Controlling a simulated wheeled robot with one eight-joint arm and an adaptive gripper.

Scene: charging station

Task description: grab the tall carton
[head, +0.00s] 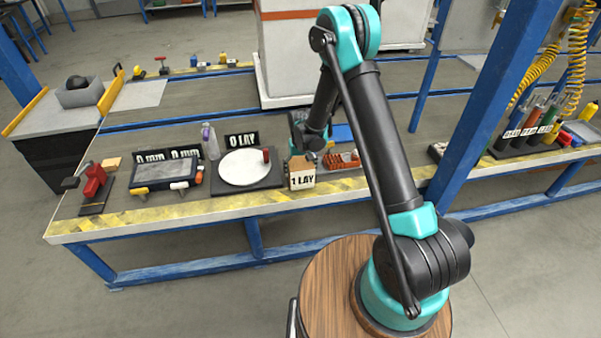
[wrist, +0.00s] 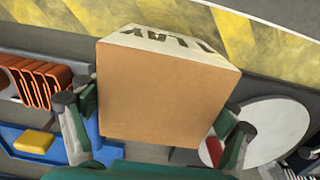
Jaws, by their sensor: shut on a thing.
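The tall carton (head: 302,175) is a tan box with a pale face marked "1 LAY". In the head view it stands upright at the bench's front edge, just right of the round white plate. In the wrist view the carton (wrist: 165,88) fills the middle, its plain tan face toward the camera. My gripper (wrist: 154,112) has one finger on each side of the carton and is shut on it. In the head view the fingers are largely hidden by the arm and carton. I cannot tell whether the carton's base touches the bench.
The white plate (head: 243,167) with a red object (head: 266,155) is close on the left. An orange-red ribbed part (head: 341,160) and a blue tray (wrist: 58,148) are close on the other side. A large white box (head: 285,60) stands behind. A blue post (head: 500,100) rises right.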

